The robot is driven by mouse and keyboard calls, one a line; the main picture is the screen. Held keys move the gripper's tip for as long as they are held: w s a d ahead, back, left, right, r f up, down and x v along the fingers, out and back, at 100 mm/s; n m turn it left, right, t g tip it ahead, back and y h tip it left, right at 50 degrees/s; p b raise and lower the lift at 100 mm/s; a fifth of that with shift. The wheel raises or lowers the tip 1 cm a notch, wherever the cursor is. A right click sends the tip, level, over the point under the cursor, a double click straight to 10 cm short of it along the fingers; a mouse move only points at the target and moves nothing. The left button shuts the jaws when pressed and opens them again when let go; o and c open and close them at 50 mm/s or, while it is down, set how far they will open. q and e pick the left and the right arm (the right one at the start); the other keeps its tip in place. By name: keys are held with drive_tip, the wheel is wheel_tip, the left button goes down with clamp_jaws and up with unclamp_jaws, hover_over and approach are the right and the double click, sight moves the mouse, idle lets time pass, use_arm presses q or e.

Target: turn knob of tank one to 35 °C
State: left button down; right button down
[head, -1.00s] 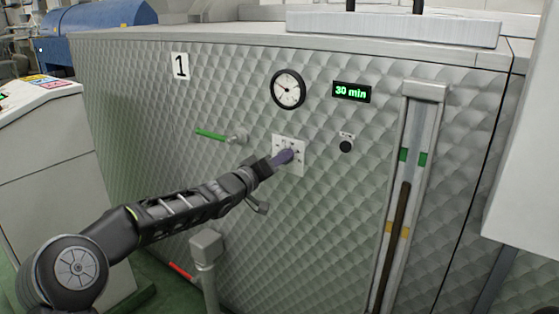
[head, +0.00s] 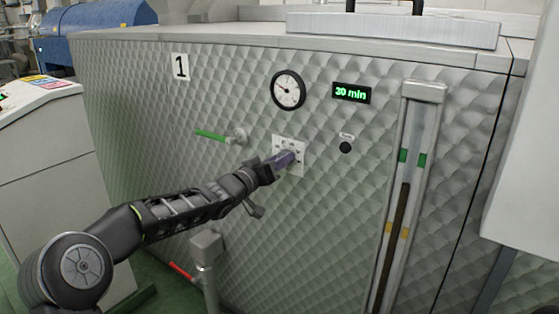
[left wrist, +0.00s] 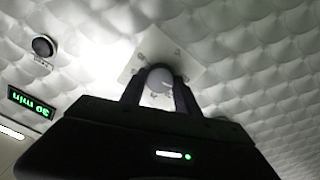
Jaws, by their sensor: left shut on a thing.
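The tank (head: 330,210) has a quilted steel front with a plate marked 1 (head: 180,66). A white dial plate (head: 299,142) with small marks is fixed to it below the round gauge (head: 288,90). My left gripper (head: 290,158) reaches this plate and covers its middle. The marks are too small to read, so I cannot tell the knob's setting. My right gripper is not in view.
A green-handled valve (head: 215,136) sticks out left of the dial plate. A small black button (head: 345,147) and a "30 min" display (head: 351,92) are to its right. A sight tube (head: 408,180) stands farther right, and a red-handled pipe (head: 206,262) below.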

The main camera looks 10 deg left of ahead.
use_arm(q)
drive_tip(key=m+b, duration=1.2)
drive_tip(key=m, duration=2)
drive_tip(key=shift+f, duration=0.2)
drive_tip(key=shift+m, duration=0.4)
drive_tip(key=c, duration=0.9)
unclamp_jaws()
drive_tip(key=shift+r, duration=0.1)
